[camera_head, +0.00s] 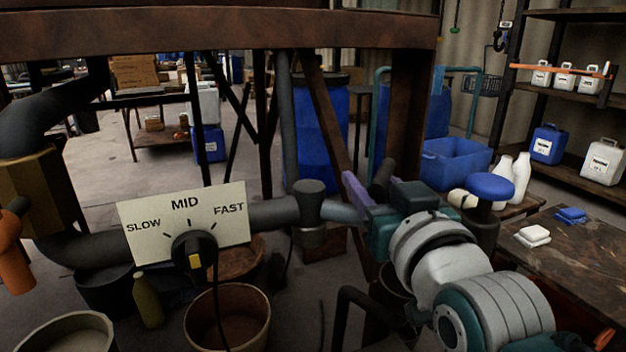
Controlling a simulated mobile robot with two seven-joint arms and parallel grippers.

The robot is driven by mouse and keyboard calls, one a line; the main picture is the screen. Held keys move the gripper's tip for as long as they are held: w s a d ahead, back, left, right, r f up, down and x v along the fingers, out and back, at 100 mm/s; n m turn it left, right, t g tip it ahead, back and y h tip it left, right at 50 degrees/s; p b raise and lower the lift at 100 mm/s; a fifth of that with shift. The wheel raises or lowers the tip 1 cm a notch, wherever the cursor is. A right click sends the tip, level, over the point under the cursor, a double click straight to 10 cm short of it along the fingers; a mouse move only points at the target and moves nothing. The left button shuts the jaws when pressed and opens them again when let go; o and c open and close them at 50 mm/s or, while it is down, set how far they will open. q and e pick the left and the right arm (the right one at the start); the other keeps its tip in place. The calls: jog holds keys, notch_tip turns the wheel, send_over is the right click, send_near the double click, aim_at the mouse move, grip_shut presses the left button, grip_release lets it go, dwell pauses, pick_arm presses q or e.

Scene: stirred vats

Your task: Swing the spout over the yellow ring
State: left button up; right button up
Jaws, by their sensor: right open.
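A grey horizontal pipe (274,213) runs behind the dial plate towards my right gripper, with a darker upright fitting (311,205) on it. This may be the spout, but I cannot tell for sure. I see no yellow ring in the head view. My right gripper (368,187) is open near the right end of the grey pipe. One finger is purple and the other is dark. Whether it touches the pipe is unclear. My right arm covers what lies behind it. My left gripper is not in view.
A SLOW-MID-FAST plate (148,218) with a black knob (194,252) stands in front. Thick black piping (45,112) and an orange part (12,252) are at left. Open buckets (228,314) stand below. A blue knob (490,187) and a table (575,258) are at right.

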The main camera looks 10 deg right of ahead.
jog(key=s+p, duration=0.2)
jog(key=s, duration=0.8)
jog(key=shift+a, duration=0.1)
